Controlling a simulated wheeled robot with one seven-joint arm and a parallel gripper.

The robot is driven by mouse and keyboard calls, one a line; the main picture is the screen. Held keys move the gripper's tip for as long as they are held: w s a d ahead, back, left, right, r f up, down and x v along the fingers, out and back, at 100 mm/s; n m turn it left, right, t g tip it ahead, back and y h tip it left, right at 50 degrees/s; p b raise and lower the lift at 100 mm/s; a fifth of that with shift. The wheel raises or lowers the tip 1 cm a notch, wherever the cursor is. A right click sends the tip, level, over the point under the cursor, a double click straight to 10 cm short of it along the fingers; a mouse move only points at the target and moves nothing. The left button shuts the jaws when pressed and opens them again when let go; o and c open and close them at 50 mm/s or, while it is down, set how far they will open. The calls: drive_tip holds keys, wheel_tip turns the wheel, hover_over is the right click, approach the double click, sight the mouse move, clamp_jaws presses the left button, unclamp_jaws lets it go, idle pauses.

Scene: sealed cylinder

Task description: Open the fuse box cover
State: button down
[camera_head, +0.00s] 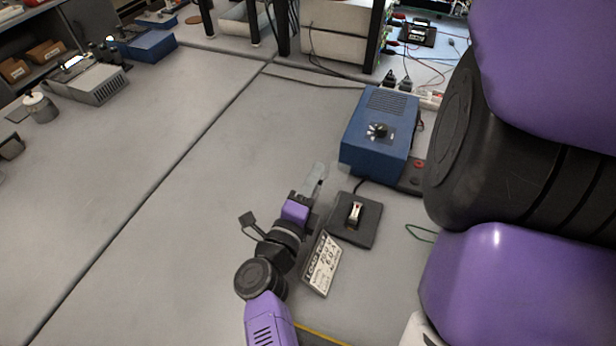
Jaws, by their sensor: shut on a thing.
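The fuse box (367,236) is a dark square base lying on the grey bench, with a small pale and red fuse-like part (355,212) showing in its middle. A light panel with dark printed lettering (322,265), which looks like its cover, stands tilted at the base's lower left side, clear of the top of the base. My gripper (316,188) is at the left of the base, beside the panel's upper end. It is shut on what seems to be the cover; the point of contact is too small and partly hidden to see clearly.
A blue power unit with a black knob (378,130) stands just behind the fuse box, with a cable between them. A green wire (420,234) lies to the right. My large purple and black arm links fill the right side.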

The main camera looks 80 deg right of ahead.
drive_tip(key=shift+f, duration=0.15)
drive_tip(key=c, duration=1.2)
unclamp_jaws()
drive_tip(key=b+v, duration=0.2)
drive_tip(key=v, duration=0.6)
drive_tip(key=shift+a, duration=0.1)
drive_tip(key=b+v, duration=0.2)
drive_tip(key=v, duration=0.6)
drive_tip(key=shift+a, duration=0.35)
